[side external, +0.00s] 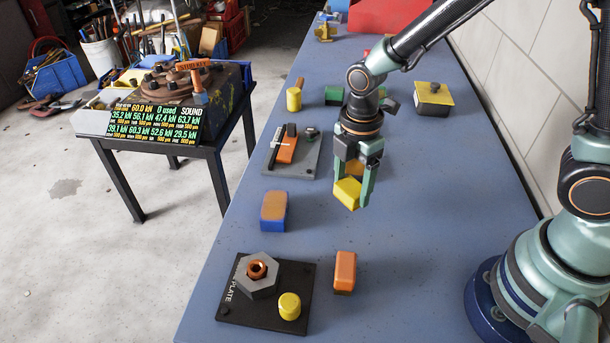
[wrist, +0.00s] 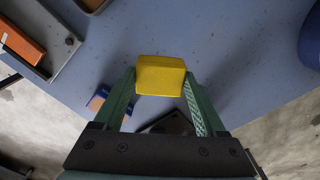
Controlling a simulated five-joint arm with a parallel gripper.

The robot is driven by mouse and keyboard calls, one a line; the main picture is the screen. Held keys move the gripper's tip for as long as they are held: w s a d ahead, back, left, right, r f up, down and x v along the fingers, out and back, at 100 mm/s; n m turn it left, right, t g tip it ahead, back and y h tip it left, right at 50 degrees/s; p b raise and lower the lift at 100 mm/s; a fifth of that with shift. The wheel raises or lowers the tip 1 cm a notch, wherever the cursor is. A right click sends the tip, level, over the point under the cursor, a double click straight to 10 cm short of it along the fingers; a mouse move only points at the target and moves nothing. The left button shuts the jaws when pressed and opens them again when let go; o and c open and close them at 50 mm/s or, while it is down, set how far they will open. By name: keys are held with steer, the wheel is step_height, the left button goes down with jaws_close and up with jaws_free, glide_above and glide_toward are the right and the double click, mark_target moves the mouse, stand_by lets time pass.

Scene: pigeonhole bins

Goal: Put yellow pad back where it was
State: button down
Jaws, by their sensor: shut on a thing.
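The yellow pad (side external: 346,193), a small block, is held between the two green fingers of my gripper (side external: 352,190). My gripper is shut on it and holds it above the blue table, tilted in the side view. In the wrist view the yellow pad (wrist: 160,75) sits squarely between the fingertips (wrist: 160,82). An orange-tan block (side external: 355,168) shows partly behind the fingers; the rest of it is hidden.
A blue block with a tan top (side external: 273,211) and an orange block (side external: 345,272) stand nearby. A black plate (side external: 235,308) bears a hex nut and yellow cylinder. A grey plate (side external: 300,168) lies beyond. A black box with a yellow top (side external: 433,98) stands right. Bare table (side external: 420,200) lies right.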

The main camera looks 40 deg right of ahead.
steer(key=shift+f, duration=2.75)
steer(key=shift+f, duration=0.45)
steer(key=shift+c, duration=1.4)
jaws_free()
steer(key=shift+o, duration=1.4)
steer(key=shift+r, duration=0.1)
steer(key=shift+r, duration=3.9)
steer(key=shift+r, duration=0.1)
